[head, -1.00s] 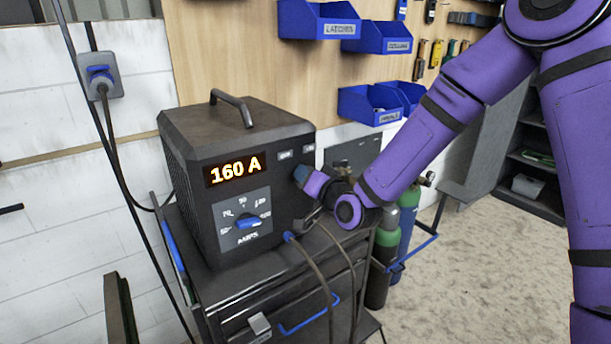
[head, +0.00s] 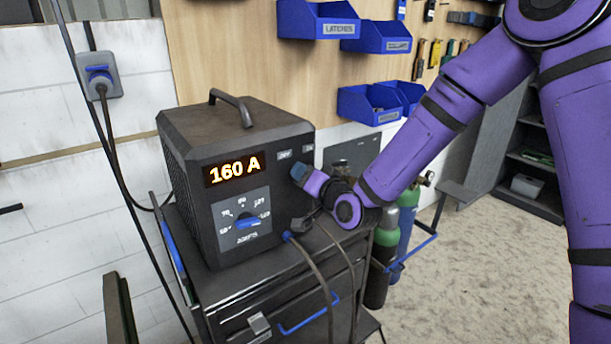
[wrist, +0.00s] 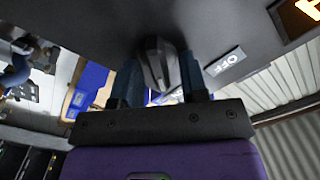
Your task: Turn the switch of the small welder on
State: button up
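An OFF label (head: 284,155) and an ON label (head: 308,149) are at the front's upper right. My gripper (head: 299,174) is at the front face just below these labels and hides the switch in the head view. In the wrist view, the dark ridged switch knob (wrist: 161,65) stands between the two blue fingers of my gripper (wrist: 162,80), which look closed on its sides. The OFF label (wrist: 225,62) is beside the knob there.
The amps dial (head: 247,224) with a blue pointer is lower on the front. Cables (head: 318,265) hang from the welder's lower right. It stands on a dark cart (head: 235,290). Gas cylinders (head: 385,245) are right of it, below my arm. Blue bins (head: 370,105) hang on the wall behind.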

jog(key=v, duration=1.1)
jog(key=shift+w, duration=0.15)
jog(key=s+d+r+n+g+h, duration=0.1)
jog(key=s+d+r+g+h, duration=0.25)
jog(key=d, duration=0.35)
jog(key=s+d+r+n+g+h, duration=0.2)
jog(key=d+r+h, duration=0.3)
jog(key=d, duration=0.2)
jog(key=s+d+r+g, duration=0.1)
jog(key=s+d+r, duration=0.1)
jog(key=s, duration=0.5)
jog(key=s+d+r+m+g+h, duration=0.1)
jog(key=s+d+r+g, duration=0.1)
jog(key=s, duration=0.5)
jog(key=s+d+r+g, duration=0.1)
jog(key=s+d+r, duration=0.2)
jog(key=s, duration=0.3)
jog(key=shift+s+d+r+m, duration=0.3)
jog(key=shift+s+d, duration=0.1)
jog(key=shift+d, duration=0.5)
